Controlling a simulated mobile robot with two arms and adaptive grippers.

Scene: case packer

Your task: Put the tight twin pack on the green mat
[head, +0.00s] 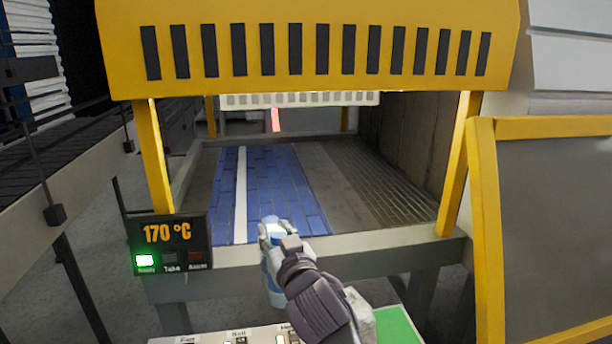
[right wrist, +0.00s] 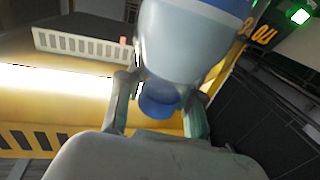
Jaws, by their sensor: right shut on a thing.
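My right gripper (head: 272,236) is shut on a blue-capped pack (head: 272,284) in front of the conveyor's near edge. In the right wrist view the fingers (right wrist: 160,95) are on either side of the pack (right wrist: 190,45), which shows a pale body, a blue cap and a blue band. I cannot tell whether both bottles of a twin pack are there or how tight its film is. The green mat (head: 397,326) is at the bottom, right of my right forearm, which partly hides it. My left gripper is out of view.
A yellow heat tunnel (head: 320,15) stands over the conveyor with its blue belt (head: 280,180). A display (head: 172,243) reads 170 °C with a green light lit. A whitish thing (head: 360,312) is beside the mat, unclear. A control panel (head: 225,338) is at the bottom; a yellow-framed panel (head: 545,220) is right.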

